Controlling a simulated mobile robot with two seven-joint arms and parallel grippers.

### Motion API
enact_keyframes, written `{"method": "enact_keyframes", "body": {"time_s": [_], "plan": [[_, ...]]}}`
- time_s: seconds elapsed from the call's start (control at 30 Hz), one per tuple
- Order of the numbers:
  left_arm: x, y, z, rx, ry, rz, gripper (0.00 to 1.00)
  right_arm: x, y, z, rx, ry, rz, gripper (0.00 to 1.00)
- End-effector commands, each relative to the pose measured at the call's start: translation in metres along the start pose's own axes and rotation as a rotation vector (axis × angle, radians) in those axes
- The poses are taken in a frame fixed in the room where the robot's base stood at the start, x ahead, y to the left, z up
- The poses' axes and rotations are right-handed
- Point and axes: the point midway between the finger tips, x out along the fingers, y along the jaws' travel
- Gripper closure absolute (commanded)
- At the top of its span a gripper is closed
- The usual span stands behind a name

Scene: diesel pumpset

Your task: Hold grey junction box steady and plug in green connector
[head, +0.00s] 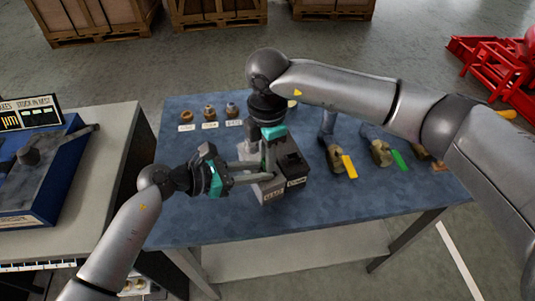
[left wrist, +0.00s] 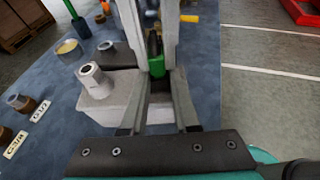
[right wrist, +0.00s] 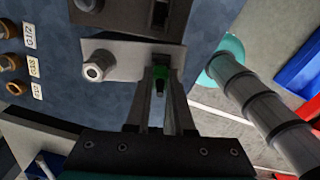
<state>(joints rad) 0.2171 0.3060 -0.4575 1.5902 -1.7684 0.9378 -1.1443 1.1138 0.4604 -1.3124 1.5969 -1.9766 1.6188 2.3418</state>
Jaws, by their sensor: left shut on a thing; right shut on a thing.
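The grey junction box (head: 267,191) stands on the blue table and has a hex fitting on its top in the left wrist view (left wrist: 110,100). My left gripper (head: 256,178) comes in from the left, shut on the box; its fingers straddle part of it in the left wrist view. My right gripper (head: 266,163) points down over the box, shut on the green connector (right wrist: 160,76).
A black block (head: 293,165) stands right beside the grey box. Labelled brass fittings (head: 209,113) stand at the table's back left. Parts with a yellow tag (head: 349,166) and a green tag (head: 399,160) lie to the right. The table's front is clear.

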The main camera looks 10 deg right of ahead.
Motion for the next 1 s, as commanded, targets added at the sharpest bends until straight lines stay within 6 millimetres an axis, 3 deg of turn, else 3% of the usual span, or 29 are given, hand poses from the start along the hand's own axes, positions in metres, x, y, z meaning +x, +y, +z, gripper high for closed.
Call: {"method": "enact_keyframes", "body": {"time_s": [0.23, 0.27, 0.53, 0.87, 1.0], "plan": [[0.0, 0.0, 0.001, 0.002, -0.001, -0.001, 1.0, 0.004, -0.001, 0.0, 0.001, -0.001, -0.005, 1.0], [0.0, 0.0, 0.001, 0.002, -0.001, -0.001, 1.0, 0.004, -0.001, 0.0, 0.001, -0.001, -0.005, 0.76], [0.0, -0.001, 0.001, 0.003, -0.001, -0.003, 1.0, 0.005, -0.002, 0.0, 0.001, -0.002, -0.007, 0.45], [0.0, -0.001, 0.001, 0.003, -0.003, -0.003, 1.0, 0.006, -0.003, 0.0, 0.0, -0.002, -0.011, 0.44], [0.0, 0.0, 0.001, 0.002, -0.003, 0.0, 1.0, -0.006, -0.003, 0.0, 0.0, 0.0, -0.01, 0.44]]}}
